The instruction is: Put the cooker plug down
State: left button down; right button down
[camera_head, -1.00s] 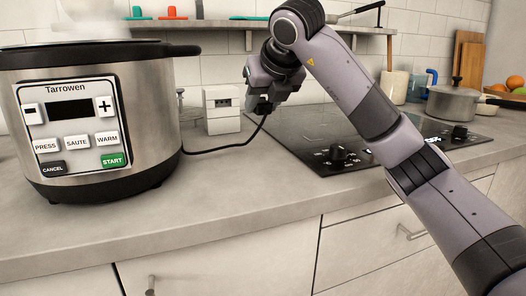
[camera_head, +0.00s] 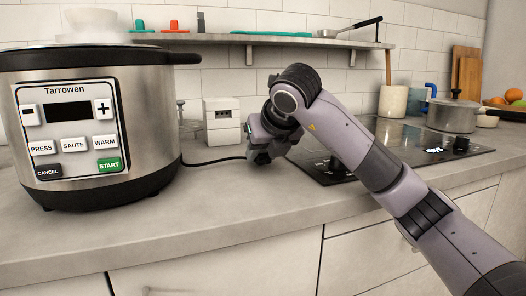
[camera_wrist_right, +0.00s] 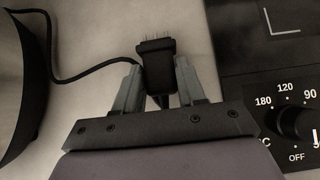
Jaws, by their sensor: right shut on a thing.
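The cooker plug (camera_wrist_right: 157,62) is black with metal prongs and shows between the fingertips in the right wrist view. My right gripper (camera_wrist_right: 157,85) is shut on it. In the head view my right gripper (camera_head: 258,155) is low over the counter, between the cooker and the hob; whether the plug touches the counter is hard to tell. The black cord (camera_wrist_right: 88,70) runs from the plug to the cooker. The steel multi-cooker (camera_head: 95,115) stands upright on the counter at left. My left gripper is not in view.
A white socket box (camera_head: 222,120) stands on the counter just behind my right gripper. The black hob (camera_head: 325,170) with knobs lies close on the right, with a grey pot (camera_head: 452,113) at its far side. The counter front (camera_head: 230,205) is clear.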

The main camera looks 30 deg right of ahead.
jog(key=shift+f+b, duration=0.3)
jog(key=shift+f, duration=0.25)
jog(key=c, duration=0.7)
grip_release()
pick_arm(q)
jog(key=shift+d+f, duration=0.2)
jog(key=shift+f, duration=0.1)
pick_arm(e)
jog(key=shift+o, duration=0.2)
jog(key=shift+r, duration=0.1)
jog(key=shift+r+p, duration=0.25)
jog(key=shift+p, duration=0.05)
jog(key=shift+r+p, duration=0.4)
jog(key=shift+r, duration=0.15)
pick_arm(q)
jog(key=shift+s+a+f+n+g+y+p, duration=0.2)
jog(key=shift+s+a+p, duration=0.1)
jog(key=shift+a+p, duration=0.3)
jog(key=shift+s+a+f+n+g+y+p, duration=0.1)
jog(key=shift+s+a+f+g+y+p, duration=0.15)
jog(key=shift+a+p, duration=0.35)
pick_arm(e)
jog(key=v, duration=1.1)
jog(key=shift+s, duration=0.35)
